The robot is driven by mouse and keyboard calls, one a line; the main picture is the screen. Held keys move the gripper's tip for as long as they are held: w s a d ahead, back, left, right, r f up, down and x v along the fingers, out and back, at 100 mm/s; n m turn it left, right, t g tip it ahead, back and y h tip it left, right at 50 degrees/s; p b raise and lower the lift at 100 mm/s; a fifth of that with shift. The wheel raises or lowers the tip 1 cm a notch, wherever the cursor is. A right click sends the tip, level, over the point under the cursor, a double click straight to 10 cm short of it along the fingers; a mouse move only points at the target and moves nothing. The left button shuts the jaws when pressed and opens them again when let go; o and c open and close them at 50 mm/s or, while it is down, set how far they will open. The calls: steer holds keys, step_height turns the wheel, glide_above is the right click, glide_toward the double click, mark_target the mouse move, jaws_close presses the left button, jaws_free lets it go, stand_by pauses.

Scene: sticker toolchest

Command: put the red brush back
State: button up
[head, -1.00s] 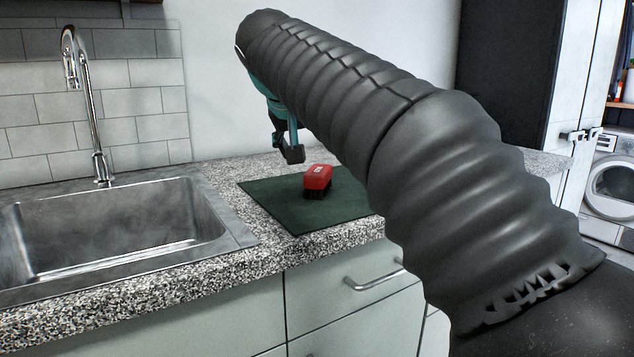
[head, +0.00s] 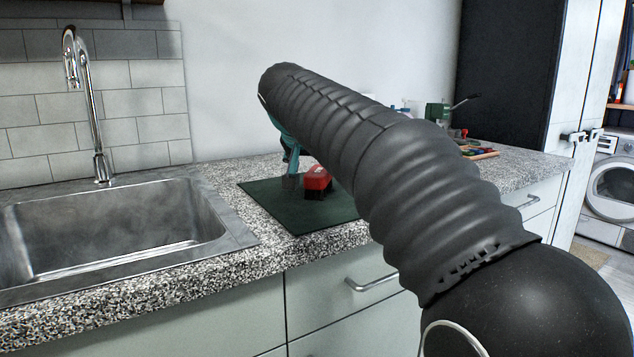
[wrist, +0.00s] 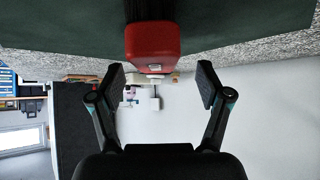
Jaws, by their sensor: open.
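The red brush (head: 317,178) sits on a dark green mat (head: 290,215) on the counter, its dark bristles facing down. In the wrist view the brush (wrist: 153,45) lies just beyond and between the two fingertips. My gripper (wrist: 161,82) is open and empty, with one finger on each side of the brush's line. In the head view my gripper (head: 291,180) is low over the mat, beside the brush's left side. My arm hides part of the mat and counter.
A metal sink (head: 115,235) with a tall faucet (head: 88,105) is to the left. Farther right on the counter are a green tool-like object (head: 438,112) and several small items (head: 478,150), partly hidden by my arm. A wall stands behind the counter.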

mark_target(319, 170)
steer(key=shift+x, duration=2.65)
steer(key=shift+s+d, duration=0.15)
steer(key=shift+d, duration=0.05)
steer(key=c, duration=1.4)
steer(key=shift+r, duration=0.1)
